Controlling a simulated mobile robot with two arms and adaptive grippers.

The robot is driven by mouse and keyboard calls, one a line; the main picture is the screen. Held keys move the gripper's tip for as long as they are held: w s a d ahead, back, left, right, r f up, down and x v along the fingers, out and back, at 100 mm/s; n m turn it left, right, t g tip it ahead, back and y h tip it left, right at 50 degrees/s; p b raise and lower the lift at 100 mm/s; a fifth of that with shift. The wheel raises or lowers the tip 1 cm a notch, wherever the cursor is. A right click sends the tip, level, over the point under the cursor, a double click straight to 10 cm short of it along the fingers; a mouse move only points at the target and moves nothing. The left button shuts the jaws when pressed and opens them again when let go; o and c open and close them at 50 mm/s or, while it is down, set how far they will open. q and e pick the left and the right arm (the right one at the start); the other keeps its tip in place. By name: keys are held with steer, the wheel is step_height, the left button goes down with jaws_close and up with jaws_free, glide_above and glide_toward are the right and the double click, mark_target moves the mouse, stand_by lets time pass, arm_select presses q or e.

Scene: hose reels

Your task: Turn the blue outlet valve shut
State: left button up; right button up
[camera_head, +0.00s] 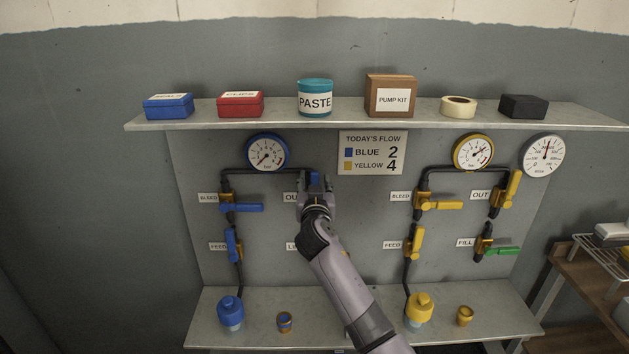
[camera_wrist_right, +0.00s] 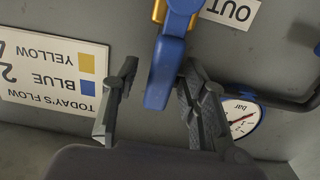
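The blue outlet valve's handle (camera_head: 315,179) points up, in line with its pipe, beside the partly hidden OUT label. In the right wrist view the handle (camera_wrist_right: 165,68) hangs between the two dark fingers of my right gripper (camera_wrist_right: 158,78). The fingers are apart, with a clear gap on the left of the handle and a narrower one on the right. In the head view my right gripper (camera_head: 316,192) covers most of the valve body. My left gripper is not in view.
The blue gauge (camera_head: 267,152) is up and left of my gripper, and the flow sign (camera_head: 373,153) is to the right. The blue bleed handle (camera_head: 241,207) lies level, and the blue feed handle (camera_head: 232,244) is upright. A shelf (camera_head: 240,124) runs above.

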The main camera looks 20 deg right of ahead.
steer(key=shift+w, duration=0.2)
steer(key=shift+c, duration=0.5)
jaws_close()
stand_by(0.4)
